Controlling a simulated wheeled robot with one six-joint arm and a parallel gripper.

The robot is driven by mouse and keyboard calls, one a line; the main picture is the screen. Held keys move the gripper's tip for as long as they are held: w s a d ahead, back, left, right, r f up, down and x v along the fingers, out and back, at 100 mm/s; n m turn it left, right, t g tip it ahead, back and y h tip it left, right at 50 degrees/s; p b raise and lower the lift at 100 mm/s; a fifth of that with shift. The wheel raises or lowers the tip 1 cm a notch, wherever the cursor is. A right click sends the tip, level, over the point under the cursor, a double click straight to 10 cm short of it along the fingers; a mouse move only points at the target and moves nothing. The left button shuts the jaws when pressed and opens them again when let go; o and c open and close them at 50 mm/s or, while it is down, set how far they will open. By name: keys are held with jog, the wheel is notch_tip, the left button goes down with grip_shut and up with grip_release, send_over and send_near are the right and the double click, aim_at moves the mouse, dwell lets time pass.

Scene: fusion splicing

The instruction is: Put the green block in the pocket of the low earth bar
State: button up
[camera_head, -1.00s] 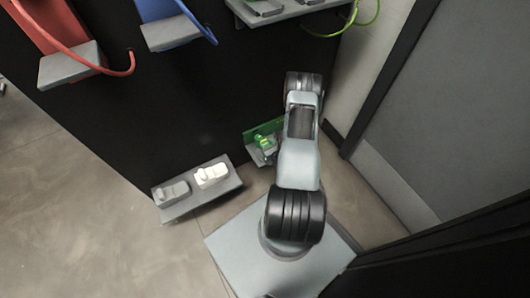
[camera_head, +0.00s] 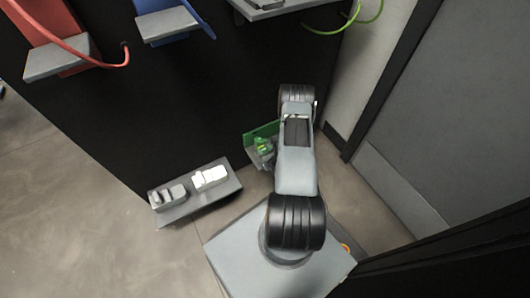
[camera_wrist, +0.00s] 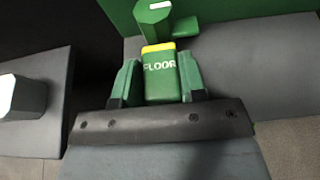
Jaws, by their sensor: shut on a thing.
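In the wrist view, the green block (camera_wrist: 160,80) has a yellow top edge and the white word FLOOR. My gripper (camera_wrist: 159,84) is shut on it, with a green piece close against each side. Just beyond the block stands a green post (camera_wrist: 153,14) with a white mark, in front of a green back plate (camera_wrist: 225,10). The grey shelf of the low earth bar (camera_wrist: 265,65) spreads to the right. In the head view, the green back plate (camera_head: 262,130) shows left of my arm, with small green and yellow parts before it. The pocket and the block's underside are hidden.
A low grey shelf (camera_head: 200,204) to the left carries a grey fitting (camera_head: 168,196) and a white one (camera_head: 210,177). Higher on the black panel are red and blue brackets (camera_head: 165,24) and a green cable (camera_head: 340,25). A grey door stands at the right.

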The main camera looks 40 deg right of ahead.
jog(key=shift+f+b, duration=0.5)
jog(key=shift+f, duration=0.1)
jog(key=o, duration=0.9)
jog(key=shift+o, duration=0.2)
jog(key=shift+r, duration=0.1)
